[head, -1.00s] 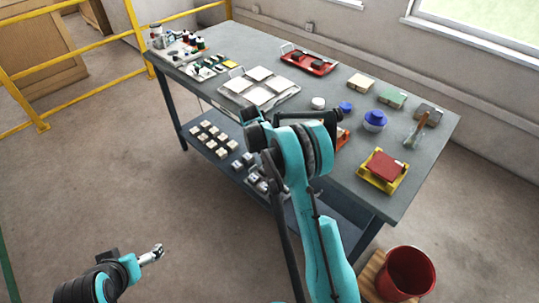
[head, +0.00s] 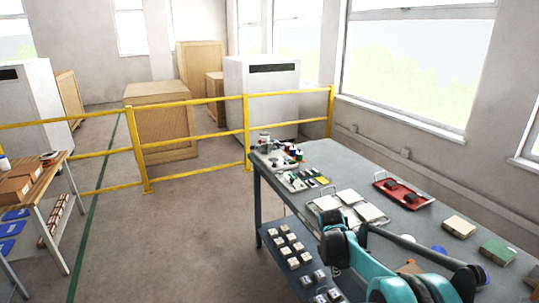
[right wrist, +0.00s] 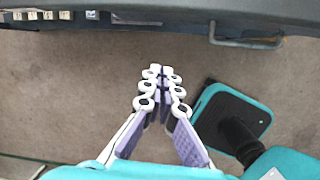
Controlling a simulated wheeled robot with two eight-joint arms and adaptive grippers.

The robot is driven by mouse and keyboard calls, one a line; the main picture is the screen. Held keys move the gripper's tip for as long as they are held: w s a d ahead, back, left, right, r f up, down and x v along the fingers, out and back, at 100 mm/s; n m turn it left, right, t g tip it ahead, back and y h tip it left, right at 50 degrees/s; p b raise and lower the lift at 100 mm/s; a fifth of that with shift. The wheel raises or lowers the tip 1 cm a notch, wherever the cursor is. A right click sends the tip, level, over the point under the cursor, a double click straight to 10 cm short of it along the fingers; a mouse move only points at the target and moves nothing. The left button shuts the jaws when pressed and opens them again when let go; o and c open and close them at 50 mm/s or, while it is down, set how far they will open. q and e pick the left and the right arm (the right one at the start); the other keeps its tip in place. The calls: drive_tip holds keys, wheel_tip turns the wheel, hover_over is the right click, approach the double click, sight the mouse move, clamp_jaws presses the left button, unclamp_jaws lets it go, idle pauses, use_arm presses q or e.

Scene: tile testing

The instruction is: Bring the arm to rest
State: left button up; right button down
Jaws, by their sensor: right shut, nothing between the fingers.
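My right arm (head: 400,288) shows in the head view at the bottom right, its teal and black links bent in front of the grey table (head: 345,160). Its gripper cannot be made out there. In the right wrist view my right gripper (right wrist: 162,76) is shut and empty, its purple-padded fingers meeting at the tips over bare floor. The table's edge (right wrist: 120,28) runs across the top of that view, apart from the fingertips. My left arm and gripper are out of view.
White trays (head: 347,211), a red tray (head: 403,196) and small blocks (head: 459,226) lie on the table. Small pieces (head: 286,246) stand on its lower shelf. A yellow railing (head: 195,146) crosses behind. Floor left of the table is clear (head: 180,240).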

drive_tip(key=s+a+r+m+t+y, duration=0.1)
drive_tip(key=s+a+r+m+t, duration=0.25)
drive_tip(key=s+r+m, duration=0.85)
drive_tip(key=s+a+f+m+t, duration=0.1)
drive_tip(key=s+m, duration=0.3)
drive_tip(key=s, duration=0.4)
drive_tip(key=s+a+f+m+t+y, duration=0.1)
drive_tip(key=s+m, duration=0.3)
drive_tip(key=s, duration=0.5)
drive_tip(key=shift+a+f+m, duration=0.3)
drive_tip(key=shift+a+f, duration=0.1)
drive_tip(key=shift+a, duration=0.4)
drive_tip(key=shift+s, duration=0.1)
